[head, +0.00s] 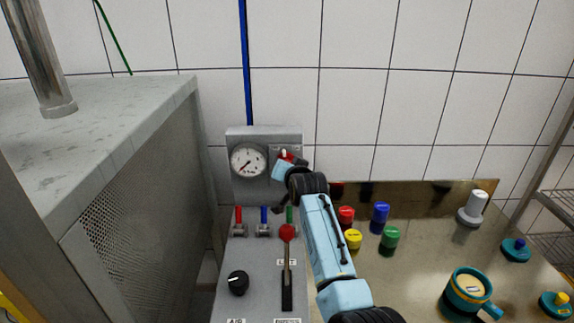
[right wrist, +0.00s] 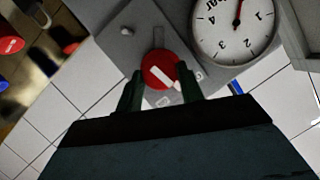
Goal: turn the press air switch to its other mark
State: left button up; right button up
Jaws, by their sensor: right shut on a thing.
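The press air switch is a round red knob (right wrist: 160,70) with a white bar, on a grey plate beside the pressure gauge. In the right wrist view it sits between the two fingers of my right gripper (right wrist: 160,88), which is shut on it. The white bar slants down to the right there; small marks lie just beyond the knob, too small to read. In the head view my right gripper (head: 288,166) is at the panel (head: 264,135), covering most of the knob. My left gripper is not in view.
The dial gauge (head: 248,160) is left of the switch. Below are red, blue and green small valves, a red-topped lever (head: 287,232) and a black knob (head: 238,283). Coloured cups and a teal mug (head: 468,290) stand right. A metal cabinet (head: 150,190) is left.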

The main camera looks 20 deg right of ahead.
jog(key=shift+d+f+m+t+y+b, duration=0.15)
jog(key=shift+m+t+y+b, duration=0.5)
jog(key=shift+m, duration=0.75)
jog(key=shift+f+m+t+y+b, duration=0.25)
jog(key=shift+m+t+b, duration=0.4)
jog(key=shift+m, duration=0.75)
jog(key=shift+d+f+m+t+y+b, duration=0.1)
jog(key=shift+m+t+y+b, duration=0.35)
jog(key=shift+m+b, duration=0.7)
jog(key=shift+a+r+m, duration=0.1)
jog(key=shift+m, duration=0.35)
jog(key=o, duration=1)
jog(key=s, duration=0.4)
jog(key=s+d+p, duration=0.1)
jog(key=s, duration=0.8)
jog(key=shift+s+d+r, duration=0.1)
jog(key=shift+s+d, duration=0.1)
jog(key=shift+d, duration=0.05)
